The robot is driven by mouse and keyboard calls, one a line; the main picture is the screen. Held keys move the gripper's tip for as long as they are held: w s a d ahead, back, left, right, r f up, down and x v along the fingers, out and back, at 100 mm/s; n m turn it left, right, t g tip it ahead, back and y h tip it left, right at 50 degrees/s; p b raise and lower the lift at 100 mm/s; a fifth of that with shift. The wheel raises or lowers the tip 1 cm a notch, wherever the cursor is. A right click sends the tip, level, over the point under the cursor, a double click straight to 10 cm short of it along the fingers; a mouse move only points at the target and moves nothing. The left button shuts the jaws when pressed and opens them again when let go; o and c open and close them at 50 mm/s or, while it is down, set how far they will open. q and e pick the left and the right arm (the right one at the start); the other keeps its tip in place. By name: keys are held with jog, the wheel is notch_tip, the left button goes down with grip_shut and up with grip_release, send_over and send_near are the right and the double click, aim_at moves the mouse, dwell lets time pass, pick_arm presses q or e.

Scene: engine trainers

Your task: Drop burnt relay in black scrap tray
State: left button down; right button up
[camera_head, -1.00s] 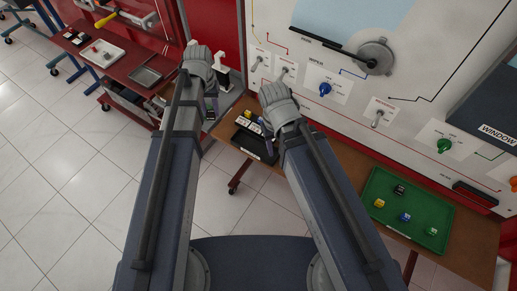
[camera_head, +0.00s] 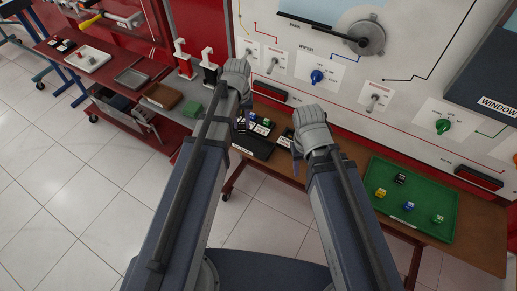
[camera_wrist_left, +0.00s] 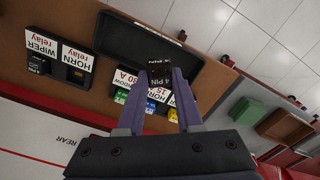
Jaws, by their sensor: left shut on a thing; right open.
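My left gripper (camera_wrist_left: 164,74) is shut on a small black relay (camera_wrist_left: 160,80) marked "4 PIN", held between its purple fingertips in the left wrist view. The black scrap tray (camera_wrist_left: 138,32) lies just past the fingertips there, and the relay overlaps its edge in the picture; I cannot tell the height between them. In the head view the left gripper (camera_head: 240,120) is by the black tray (camera_head: 250,147) on the brown bench, and the relay is not clear. My right gripper (camera_head: 295,158) is open, to the right of the tray, its fingers mostly hidden by its wrist.
Coloured fuses (camera_wrist_left: 150,107) and relays with "HORN relay" and "WIPER relay" labels (camera_wrist_left: 60,55) sit beside the tray. A green tray (camera_head: 440,205) with several small coloured blocks lies at right. A red cart (camera_head: 105,75) stands at left. The trainer panel (camera_head: 300,40) rises behind the bench.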

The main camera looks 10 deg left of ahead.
pick_arm(q)
jog(key=shift+f+b, duration=3.05)
jog(key=shift+c, duration=2.4)
grip_release()
jog(key=shift+r, duration=0.1)
notch_tip(320, 180, up, 8)
jog(key=p, duration=0.8)
